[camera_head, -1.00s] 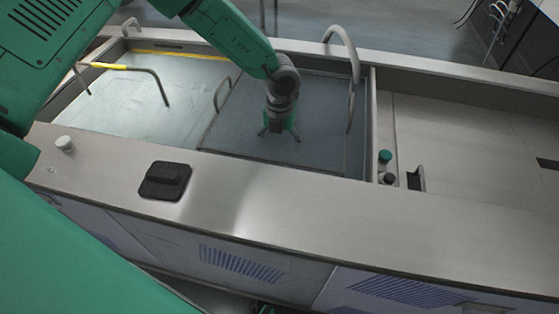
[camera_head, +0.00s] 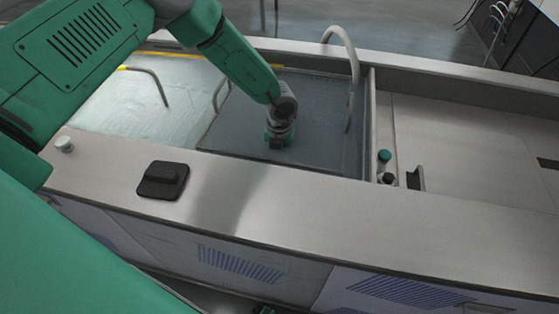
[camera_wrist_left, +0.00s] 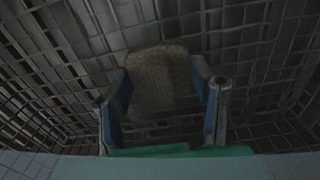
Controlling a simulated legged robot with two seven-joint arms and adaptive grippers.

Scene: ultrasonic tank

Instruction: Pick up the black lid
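A black square lid (camera_head: 162,180) with a raised bar lies flat on the steel front ledge in the head view, apart from my left gripper. My left gripper (camera_head: 278,143) is lowered in the middle tank, to the right of and beyond the lid. Its fingertips are hidden below the surface in the head view. In the left wrist view its fingers (camera_wrist_left: 160,78) are spread apart. A tan, rough block (camera_wrist_left: 160,75) shows between the fingertips; I cannot tell whether they touch it. My right gripper is not in view.
The middle tank (camera_head: 369,130) has a tall bent handle (camera_head: 352,60) at its right. Wire mesh walls (camera_wrist_left: 45,85) surround the fingers in the left wrist view. A green knob (camera_head: 384,156) stands right of the tank. The front ledge right of the lid is clear.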

